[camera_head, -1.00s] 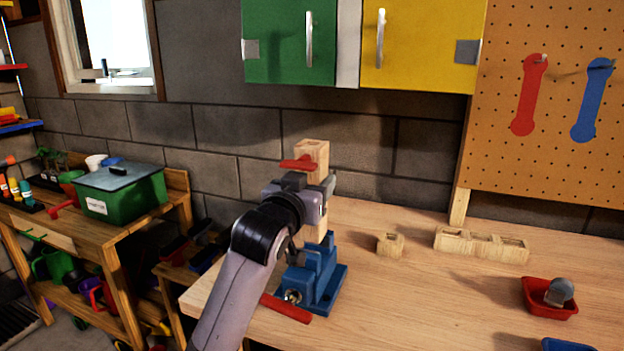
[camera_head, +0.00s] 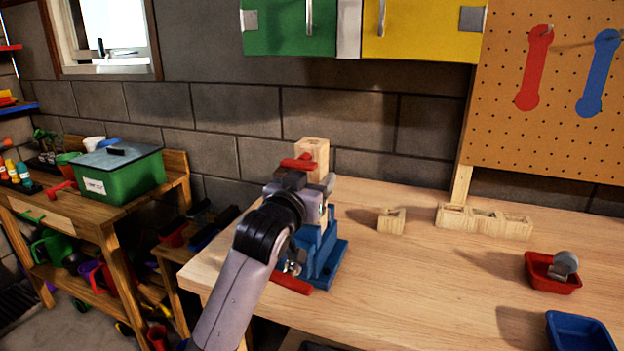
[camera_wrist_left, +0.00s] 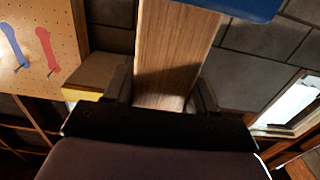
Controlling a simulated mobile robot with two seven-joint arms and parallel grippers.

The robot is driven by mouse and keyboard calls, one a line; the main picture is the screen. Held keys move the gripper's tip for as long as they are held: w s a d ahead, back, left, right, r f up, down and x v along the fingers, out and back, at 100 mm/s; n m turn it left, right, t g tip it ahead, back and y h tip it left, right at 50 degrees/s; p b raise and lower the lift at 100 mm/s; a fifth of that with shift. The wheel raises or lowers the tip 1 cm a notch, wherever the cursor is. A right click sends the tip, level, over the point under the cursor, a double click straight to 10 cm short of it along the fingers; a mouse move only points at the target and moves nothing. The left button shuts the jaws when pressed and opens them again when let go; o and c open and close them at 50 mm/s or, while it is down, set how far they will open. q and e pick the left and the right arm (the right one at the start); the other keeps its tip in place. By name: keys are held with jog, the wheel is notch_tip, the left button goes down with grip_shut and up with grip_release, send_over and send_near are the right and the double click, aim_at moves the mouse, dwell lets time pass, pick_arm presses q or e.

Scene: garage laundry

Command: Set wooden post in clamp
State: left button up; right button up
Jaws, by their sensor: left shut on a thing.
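The wooden post (camera_head: 313,150) stands upright over the blue clamp (camera_head: 325,252) at the left end of the workbench. My left gripper (camera_head: 308,182) is shut around the post, with its arm coming in from the lower left. In the left wrist view the post (camera_wrist_left: 176,50) lies between the two dark fingers (camera_wrist_left: 163,92), and a blue edge of the clamp (camera_wrist_left: 240,6) shows at the top. The arm hides part of the clamp and the post's lower end, so I cannot tell how deep it sits. The clamp's red handle (camera_head: 291,284) points to the front. My right gripper is not in view.
A small wooden block (camera_head: 391,220) and a row of joined wooden blocks (camera_head: 484,221) lie to the right. A red tray (camera_head: 552,273) and a blue tray (camera_head: 580,332) are at the far right. The bench's middle (camera_head: 420,270) is clear. A green bin (camera_head: 121,172) stands on the left shelf.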

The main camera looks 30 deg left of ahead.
pick_arm(q)
jog(key=o, duration=1.3)
jog(key=shift+o, duration=0.2)
jog(key=shift+b+v, duration=0.35)
jog(key=shift+v, duration=3.25)
